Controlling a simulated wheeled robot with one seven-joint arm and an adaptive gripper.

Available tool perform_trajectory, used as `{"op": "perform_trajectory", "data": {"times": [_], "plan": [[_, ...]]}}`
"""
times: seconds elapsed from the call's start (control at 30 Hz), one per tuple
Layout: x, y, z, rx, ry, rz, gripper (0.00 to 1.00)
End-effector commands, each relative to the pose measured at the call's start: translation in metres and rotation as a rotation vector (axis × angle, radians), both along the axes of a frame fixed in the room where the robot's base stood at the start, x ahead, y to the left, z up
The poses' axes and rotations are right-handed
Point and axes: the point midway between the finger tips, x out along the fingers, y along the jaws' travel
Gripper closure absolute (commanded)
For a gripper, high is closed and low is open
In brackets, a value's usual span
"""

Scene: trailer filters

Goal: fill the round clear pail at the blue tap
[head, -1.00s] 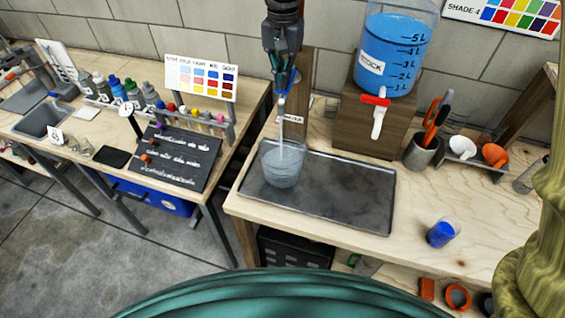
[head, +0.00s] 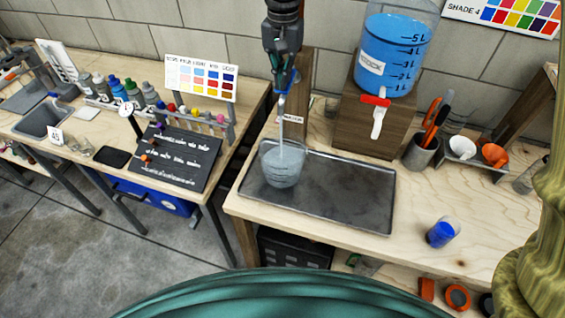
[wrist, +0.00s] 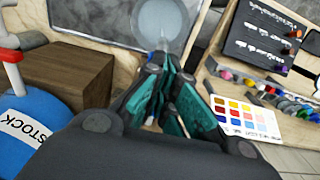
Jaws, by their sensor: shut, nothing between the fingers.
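The round clear pail (head: 283,168) stands upright on the left end of the dark metal tray, with pale liquid in it. A thin stream (head: 281,132) runs straight down into it from the blue tap (head: 284,97). My gripper (head: 283,86) is shut and empty at the tap, above the pail; it hides part of the tap. I cannot tell whether the fingertips touch the tap. In the wrist view the pail (wrist: 160,18) shows beyond the fingers of my gripper (wrist: 168,75).
A blue-filled STOCK tank (head: 392,50) with a red-handled spigot stands on a wooden block (head: 355,125) to the right. The tray (head: 345,190) is otherwise empty.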

Motion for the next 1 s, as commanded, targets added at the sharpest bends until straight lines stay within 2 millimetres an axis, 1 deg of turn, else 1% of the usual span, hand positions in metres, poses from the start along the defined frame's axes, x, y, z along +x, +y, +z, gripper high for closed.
{"op": "perform_trajectory", "data": {"times": [0.3, 0.57, 1.0], "plan": [[0.0, 0.0, 0.033, 0.0, 0.0, 0.0, 1.0], [0.0, 0.0, 0.039, 0.0, 0.0, 0.0, 1.0], [0.0, 0.0, 0.073, 0.0, 0.0, 0.0, 1.0]]}}
